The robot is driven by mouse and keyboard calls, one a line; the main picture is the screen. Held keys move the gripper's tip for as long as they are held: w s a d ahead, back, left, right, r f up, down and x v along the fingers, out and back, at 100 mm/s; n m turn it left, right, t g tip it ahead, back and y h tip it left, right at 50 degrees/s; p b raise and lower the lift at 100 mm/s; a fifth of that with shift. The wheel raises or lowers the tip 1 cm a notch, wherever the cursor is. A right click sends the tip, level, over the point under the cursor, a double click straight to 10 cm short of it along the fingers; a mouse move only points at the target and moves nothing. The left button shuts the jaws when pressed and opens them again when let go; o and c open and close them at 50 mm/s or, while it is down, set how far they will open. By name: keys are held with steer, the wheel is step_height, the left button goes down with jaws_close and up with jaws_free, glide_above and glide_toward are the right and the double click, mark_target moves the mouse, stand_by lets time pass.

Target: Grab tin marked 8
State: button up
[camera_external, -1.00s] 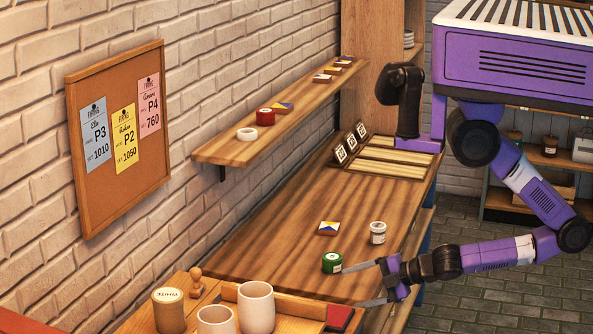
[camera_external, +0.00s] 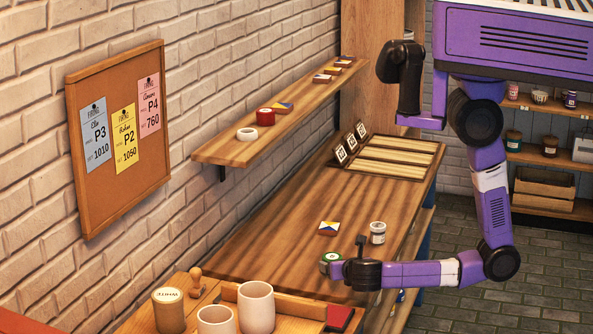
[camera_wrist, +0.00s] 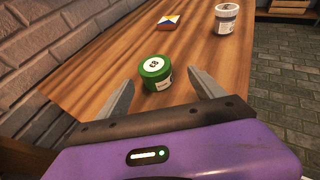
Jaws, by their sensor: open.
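A green tin (camera_wrist: 155,70) stands upright on the wooden table (camera_external: 270,245). Its white lid label bears a small dark mark that may be an 8, though it is too small to read surely. The tin also shows in the external view (camera_external: 330,260), partly hidden by my gripper. My gripper (camera_wrist: 163,80) is open and empty, low over the table.
A white tin (camera_external: 378,233) stands behind and right of the green one. A patterned tile (camera_external: 328,228) lies behind it. White cups (camera_external: 256,308) and a lidded jar (camera_external: 168,312) stand at the front left.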

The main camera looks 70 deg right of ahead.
steer(key=shift+w+x, duration=0.15)
steer(key=shift+x, duration=1.35)
steer(key=shift+w+x, duration=0.2)
steer(key=shift+x, duration=1.3)
steer(key=shift+a, duration=0.2)
steer(key=c, duration=1.6)
steer(key=shift+o, duration=0.2)
steer(key=shift+r, duration=0.15)
